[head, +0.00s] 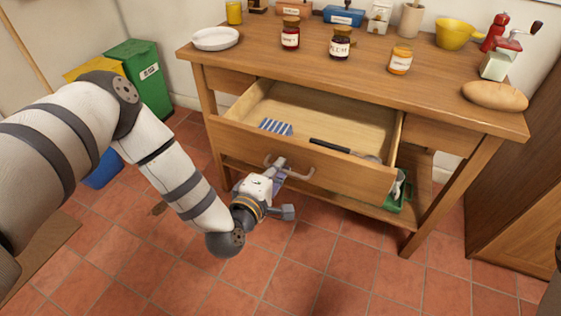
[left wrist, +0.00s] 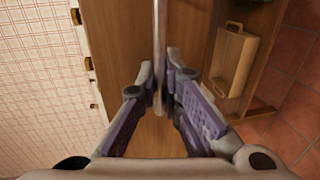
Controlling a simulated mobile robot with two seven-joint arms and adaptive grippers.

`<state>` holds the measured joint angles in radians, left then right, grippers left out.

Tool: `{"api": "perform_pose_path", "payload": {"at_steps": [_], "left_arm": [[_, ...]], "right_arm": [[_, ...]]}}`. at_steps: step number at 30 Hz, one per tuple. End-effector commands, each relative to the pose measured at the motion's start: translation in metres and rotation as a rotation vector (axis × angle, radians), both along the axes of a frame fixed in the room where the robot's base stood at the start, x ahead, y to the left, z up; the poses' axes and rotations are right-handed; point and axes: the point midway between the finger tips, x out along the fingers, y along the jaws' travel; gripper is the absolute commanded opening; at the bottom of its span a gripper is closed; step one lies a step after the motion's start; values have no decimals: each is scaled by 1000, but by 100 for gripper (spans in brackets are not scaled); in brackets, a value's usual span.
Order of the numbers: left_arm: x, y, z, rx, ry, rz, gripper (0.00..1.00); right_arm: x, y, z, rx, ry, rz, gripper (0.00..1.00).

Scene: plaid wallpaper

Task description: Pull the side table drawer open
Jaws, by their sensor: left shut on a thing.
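The side table (head: 450,100) is wooden, and its wide drawer (head: 320,165) stands well open toward me. A striped blue and white cloth (head: 276,127) and a dark-handled utensil (head: 335,146) lie inside the drawer. A metal bar handle (head: 300,174) is on the drawer front. My left gripper (head: 279,170) is at the handle and shut on it. In the left wrist view the handle bar (left wrist: 159,60) runs between the fingers (left wrist: 160,92). My right gripper is not in view.
A green bin (head: 143,75) is at the left. A wooden cabinet (head: 520,190) stands at the right. The tiled floor (head: 310,260) before the drawer is clear.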

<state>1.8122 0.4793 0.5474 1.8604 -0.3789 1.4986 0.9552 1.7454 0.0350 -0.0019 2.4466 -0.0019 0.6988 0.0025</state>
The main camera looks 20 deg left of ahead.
Motion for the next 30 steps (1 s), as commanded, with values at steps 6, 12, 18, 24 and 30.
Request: {"api": "perform_pose_path", "payload": {"at_steps": [6, 12, 18, 24, 30], "left_arm": [[-1, 0, 1, 0, -3, 1, 0], [-1, 0, 1, 0, -3, 1, 14], [-1, 0, 0, 0, -2, 1, 16], [-11, 0, 1, -1, 1, 0, 16], [-62, 2, 12, -2, 3, -1, 16]], "right_arm": [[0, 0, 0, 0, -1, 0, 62], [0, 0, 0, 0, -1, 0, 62], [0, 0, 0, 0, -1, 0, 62], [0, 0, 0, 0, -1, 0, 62], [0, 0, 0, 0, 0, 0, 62]]}}
